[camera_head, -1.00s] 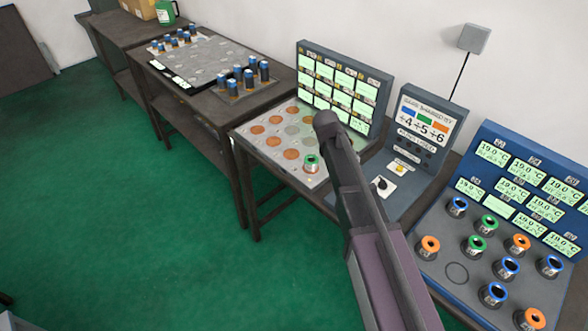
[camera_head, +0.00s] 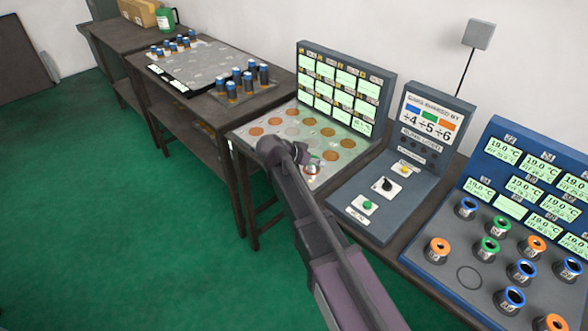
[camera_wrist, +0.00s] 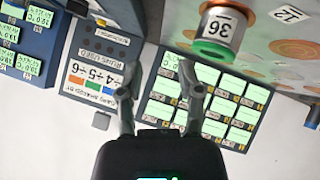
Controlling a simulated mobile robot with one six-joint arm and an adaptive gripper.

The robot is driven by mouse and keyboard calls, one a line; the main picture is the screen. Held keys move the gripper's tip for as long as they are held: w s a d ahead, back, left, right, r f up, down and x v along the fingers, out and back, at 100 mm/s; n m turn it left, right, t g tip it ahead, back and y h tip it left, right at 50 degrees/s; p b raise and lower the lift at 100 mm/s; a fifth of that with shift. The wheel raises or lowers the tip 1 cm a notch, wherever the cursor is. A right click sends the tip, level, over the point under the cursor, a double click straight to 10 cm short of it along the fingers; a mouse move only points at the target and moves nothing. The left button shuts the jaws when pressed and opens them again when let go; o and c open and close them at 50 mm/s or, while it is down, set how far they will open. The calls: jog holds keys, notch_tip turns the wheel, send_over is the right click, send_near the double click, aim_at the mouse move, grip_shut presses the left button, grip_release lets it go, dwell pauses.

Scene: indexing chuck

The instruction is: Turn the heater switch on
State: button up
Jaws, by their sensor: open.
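The grey middle console (camera_head: 365,230) carries a green button (camera_head: 367,205), a black rotary knob (camera_head: 388,185) on a white plate and a yellow button (camera_head: 404,169). I cannot read which control is the heater switch. My gripper (camera_head: 302,158) is over the hotplate-like board left of this console, apart from its controls. In the wrist view my gripper (camera_wrist: 158,72) has its fingers apart with nothing between them. A green-ringed cylinder marked 36 (camera_wrist: 220,32) stands close by the right finger; I cannot tell whether they touch.
A light board (camera_head: 262,150) with copper discs lies below an upright display panel (camera_head: 340,88). A blue console (camera_head: 440,270) with several ringed cylinders is at right. A farther table (camera_head: 205,100) holds blue-topped cylinders. Green floor is clear at left.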

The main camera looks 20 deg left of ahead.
jog(key=s+a+m+t+b, duration=0.2)
jog(key=s+a, duration=0.1)
jog(key=a, duration=0.2)
jog(key=shift+a+f+t+b, duration=0.15)
jog(key=shift+a+t+b, duration=0.15)
jog(key=shift+a+b, duration=0.1)
jog(key=shift+s, duration=0.1)
jog(key=shift+d, duration=0.1)
